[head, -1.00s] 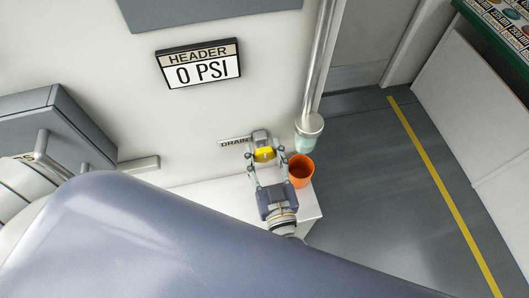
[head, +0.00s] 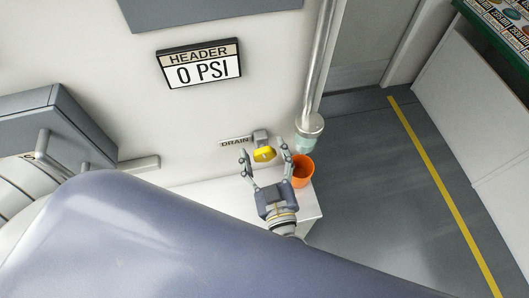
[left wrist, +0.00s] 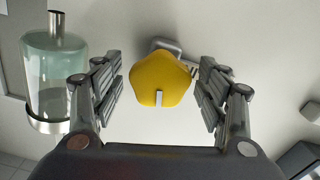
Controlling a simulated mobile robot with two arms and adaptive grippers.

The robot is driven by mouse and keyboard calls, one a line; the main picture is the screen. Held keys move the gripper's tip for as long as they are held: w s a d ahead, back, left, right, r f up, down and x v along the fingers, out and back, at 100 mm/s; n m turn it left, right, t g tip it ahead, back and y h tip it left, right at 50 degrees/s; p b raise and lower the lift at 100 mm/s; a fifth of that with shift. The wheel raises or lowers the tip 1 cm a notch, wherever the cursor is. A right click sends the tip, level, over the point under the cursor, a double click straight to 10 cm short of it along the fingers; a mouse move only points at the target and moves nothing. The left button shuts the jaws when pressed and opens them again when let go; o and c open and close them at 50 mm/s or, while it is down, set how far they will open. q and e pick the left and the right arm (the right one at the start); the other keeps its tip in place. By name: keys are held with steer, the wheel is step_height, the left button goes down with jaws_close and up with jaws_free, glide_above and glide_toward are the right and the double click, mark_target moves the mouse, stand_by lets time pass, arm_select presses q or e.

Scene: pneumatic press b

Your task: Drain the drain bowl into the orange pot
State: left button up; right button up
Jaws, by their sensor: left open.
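The drain bowl (left wrist: 58,75), a greenish clear cup, hangs at the lower end of a metal pipe in the head view (head: 308,137). The orange pot (head: 302,171) stands on the white ledge below it. A yellow knob (head: 264,154) sits on a grey wall fitting beside the DRAIN label; it also shows in the left wrist view (left wrist: 160,80). My left gripper (head: 263,152) is open, with its fingers on either side of the knob and apart from it. The pot is out of the left wrist view. My right gripper is not in view.
The DRAIN label (head: 235,141) and the HEADER sign (head: 199,64), reading 0 PSI, are on the wall. The metal pipe (head: 322,60) runs down right of the knob. Grey floor with a yellow line (head: 440,180) lies open to the right.

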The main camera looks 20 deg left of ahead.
arm_select(q)
steer(key=shift+s+d, duration=0.1)
steer(key=shift+s, duration=0.05)
steer(key=v, duration=1.1)
steer(key=shift+s+d, duration=0.2)
steer(key=shift+s, duration=0.05)
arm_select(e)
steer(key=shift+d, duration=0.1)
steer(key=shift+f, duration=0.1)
arm_select(q)
steer(key=w+a+m+b, duration=0.1)
steer(key=w, duration=0.1)
steer(key=w+a+m+b, duration=0.1)
steer(key=w+a, duration=0.1)
steer(key=w, duration=0.1)
steer(key=w+a+b, duration=0.1)
steer(key=w+a, duration=0.1)
steer(key=w, duration=0.1)
steer(key=shift+a+r+m, duration=0.2)
steer(key=shift+r+m, duration=0.05)
steer(key=shift+m, duration=0.15)
steer(key=shift+w+a+f, duration=0.1)
steer(key=shift+w+a, duration=0.15)
steer(key=shift+w, duration=0.2)
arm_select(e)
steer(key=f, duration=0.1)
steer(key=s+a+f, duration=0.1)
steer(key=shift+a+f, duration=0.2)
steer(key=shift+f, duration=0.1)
